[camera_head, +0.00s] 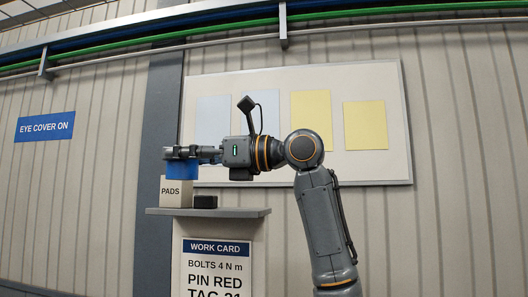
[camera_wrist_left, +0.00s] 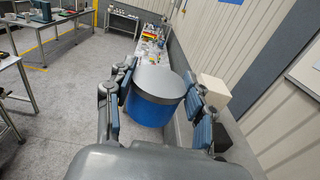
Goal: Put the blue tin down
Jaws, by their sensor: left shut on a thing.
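The blue tin (camera_head: 183,168) is held in my left gripper (camera_head: 176,153), whose fingers point left in the head view. In the left wrist view the tin (camera_wrist_left: 150,108) has a round grey lid and blue side, and stands between the two fingers. In the head view the tin shows just above the cream PADS box (camera_head: 174,196). Whether it touches the box or is nearer or farther is unclear. My right gripper is not in view.
A small black box (camera_head: 205,202) sits beside the PADS box on a grey ledge (camera_head: 240,212). The ledge's right part is bare. A work card (camera_head: 217,265) hangs below. A board with paper sheets (camera_head: 311,118) is on the wall. Benches (camera_wrist_left: 125,18) stand farther off.

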